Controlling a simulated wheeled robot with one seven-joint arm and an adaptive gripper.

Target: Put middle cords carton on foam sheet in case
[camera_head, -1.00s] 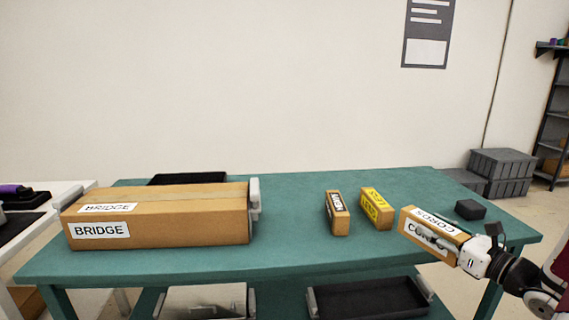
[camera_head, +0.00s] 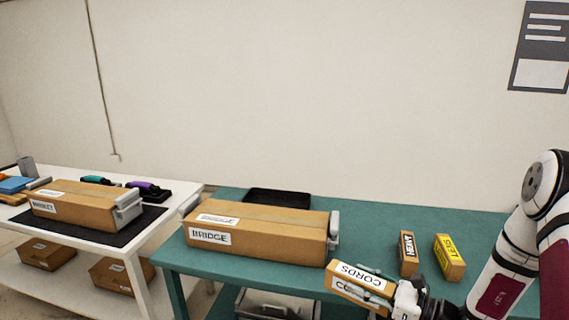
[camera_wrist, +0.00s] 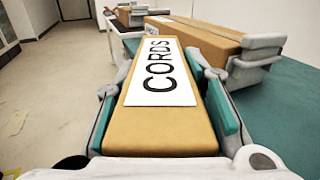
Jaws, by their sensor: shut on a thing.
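The cords carton (camera_head: 350,284) is a long brown box with white CORDS labels. My gripper (camera_head: 392,296) is shut on it from the right, low in the head view, in front of the green table's small cartons. In the wrist view the carton (camera_wrist: 160,132) lies between the two fingers of my gripper (camera_wrist: 158,95), its labelled top facing up and its far end pointing away. I cannot make out a foam sheet or an open case in these frames.
A large BRIDGE box (camera_head: 262,236) with a grey end bracket sits on the green table (camera_head: 380,211), with a black tray (camera_head: 277,197) behind. Two small cartons, one white-labelled (camera_head: 408,262) and one yellow-labelled (camera_head: 449,262), stand right. A MARKET box (camera_head: 80,206) sits on the white table left.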

